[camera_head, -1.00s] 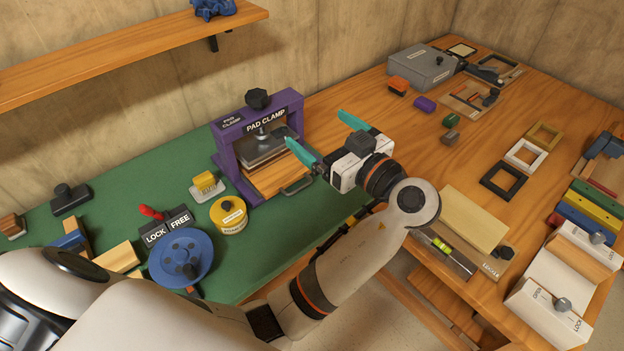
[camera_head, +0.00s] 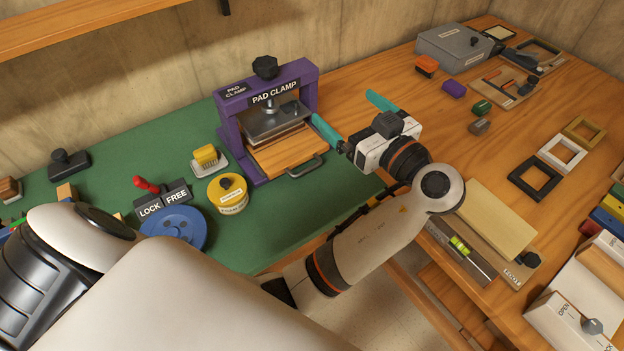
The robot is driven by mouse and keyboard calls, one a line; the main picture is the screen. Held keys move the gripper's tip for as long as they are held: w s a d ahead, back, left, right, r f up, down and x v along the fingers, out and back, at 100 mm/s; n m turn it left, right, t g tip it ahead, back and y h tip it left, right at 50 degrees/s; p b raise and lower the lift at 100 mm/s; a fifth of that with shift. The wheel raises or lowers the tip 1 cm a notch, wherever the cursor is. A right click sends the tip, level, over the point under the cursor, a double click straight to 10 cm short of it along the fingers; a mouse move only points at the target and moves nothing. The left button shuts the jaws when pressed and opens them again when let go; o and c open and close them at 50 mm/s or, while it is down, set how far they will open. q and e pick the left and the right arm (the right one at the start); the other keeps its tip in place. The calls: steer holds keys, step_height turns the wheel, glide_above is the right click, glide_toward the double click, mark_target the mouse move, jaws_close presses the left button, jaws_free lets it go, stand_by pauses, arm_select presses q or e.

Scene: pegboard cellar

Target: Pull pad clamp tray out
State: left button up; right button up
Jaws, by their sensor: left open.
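The pad clamp (camera_head: 232,129) is a purple frame with a black top knob and a "PAD CLAMP" label, standing on the green mat. Its wooden tray (camera_head: 287,153) sticks out at the front below the grey metal pad (camera_head: 272,124). A dark tray handle (camera_head: 306,167) is on the tray's front edge. My left gripper (camera_head: 352,117) is open, with teal fingers spread wide. It is to the right of the clamp, and one finger is close to the frame's right post; I cannot tell whether they touch. Nothing is between the fingers. My right gripper is not in view.
A yellow round tin (camera_head: 228,194), a yellow brush (camera_head: 207,159) and the LOCK/FREE block with a blue wheel (camera_head: 174,228) stand left of the clamp. A level and wooden block (camera_head: 487,218) lie right of my arm. Empty frames (camera_head: 535,180) lie farther right.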

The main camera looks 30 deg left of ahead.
arm_select(q)
step_height(320, 180, down, 8)
steer(key=b, duration=0.7)
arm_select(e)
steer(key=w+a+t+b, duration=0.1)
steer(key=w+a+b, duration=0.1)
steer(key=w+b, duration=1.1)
arm_select(q)
steer(key=b, duration=0.7)
glide_toward(312, 182)
steer(key=r, duration=0.1)
steer(key=d+r, duration=0.1)
steer(key=r, duration=0.1)
steer(key=shift+s+d+r, duration=0.25)
steer(key=shift+s+d, duration=0.1)
steer(key=shift+f, duration=0.1)
steer(key=shift+a, duration=0.2)
steer(key=x, duration=1.1)
steer(key=shift+w+a, duration=0.15)
steer(key=shift+a, duration=0.1)
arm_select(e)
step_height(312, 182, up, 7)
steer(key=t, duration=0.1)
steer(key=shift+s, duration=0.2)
arm_select(q)
steer(key=shift+c, duration=0.2)
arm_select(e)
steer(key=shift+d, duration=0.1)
